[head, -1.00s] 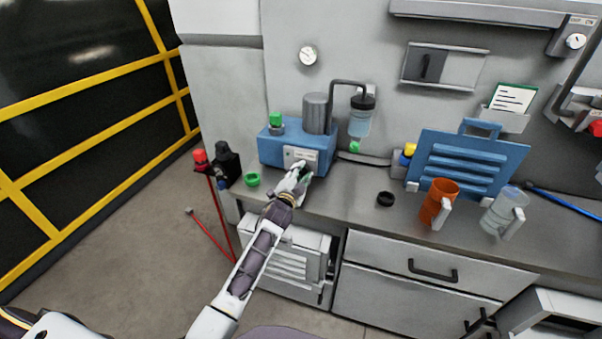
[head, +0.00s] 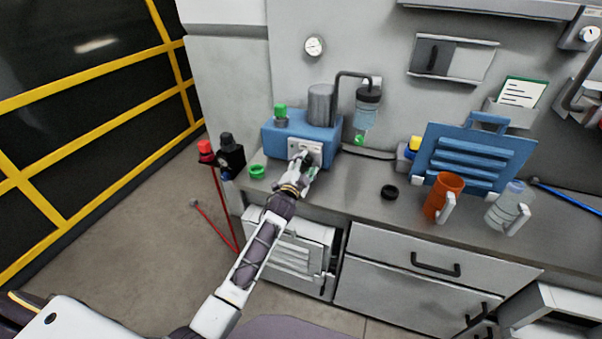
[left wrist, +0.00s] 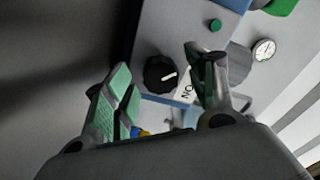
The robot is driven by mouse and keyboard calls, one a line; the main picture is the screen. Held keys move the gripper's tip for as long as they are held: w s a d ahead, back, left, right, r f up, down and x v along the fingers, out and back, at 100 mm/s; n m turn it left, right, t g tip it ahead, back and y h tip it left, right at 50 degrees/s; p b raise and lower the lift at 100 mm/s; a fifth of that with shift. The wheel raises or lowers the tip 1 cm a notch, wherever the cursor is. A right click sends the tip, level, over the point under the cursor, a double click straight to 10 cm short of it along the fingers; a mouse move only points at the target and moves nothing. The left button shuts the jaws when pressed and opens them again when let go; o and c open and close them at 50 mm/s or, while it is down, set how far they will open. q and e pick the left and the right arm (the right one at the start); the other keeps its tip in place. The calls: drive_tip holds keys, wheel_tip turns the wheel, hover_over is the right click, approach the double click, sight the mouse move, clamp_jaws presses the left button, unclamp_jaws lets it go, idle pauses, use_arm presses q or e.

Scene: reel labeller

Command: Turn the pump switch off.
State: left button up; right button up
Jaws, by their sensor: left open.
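The blue pump unit (head: 277,146) stands on the counter with a pale panel on its front. The pump switch (left wrist: 160,73) is a black round knob with a white pointer mark, seen in the left wrist view. A white label with ON lettering (left wrist: 187,88) sits beside it, and the pointer is turned toward the label's side. My left gripper (head: 304,167) is open in front of the panel. In the left wrist view its green-padded fingers (left wrist: 160,72) are on either side of the knob in the picture; contact cannot be told. My right gripper is not in view.
An orange mug (head: 443,198), a clear jug (head: 509,207) and a blue louvred panel (head: 473,157) stand further right. A red-topped stand (head: 206,150) is by the counter's left end.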

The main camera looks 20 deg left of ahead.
sight(306, 164)
use_arm(q)
drive_tip(key=shift+s+f, duration=0.1)
drive_tip(key=shift+s, duration=1.45)
drive_tip(key=s, duration=0.9)
drive_tip(key=shift+a, duration=0.2)
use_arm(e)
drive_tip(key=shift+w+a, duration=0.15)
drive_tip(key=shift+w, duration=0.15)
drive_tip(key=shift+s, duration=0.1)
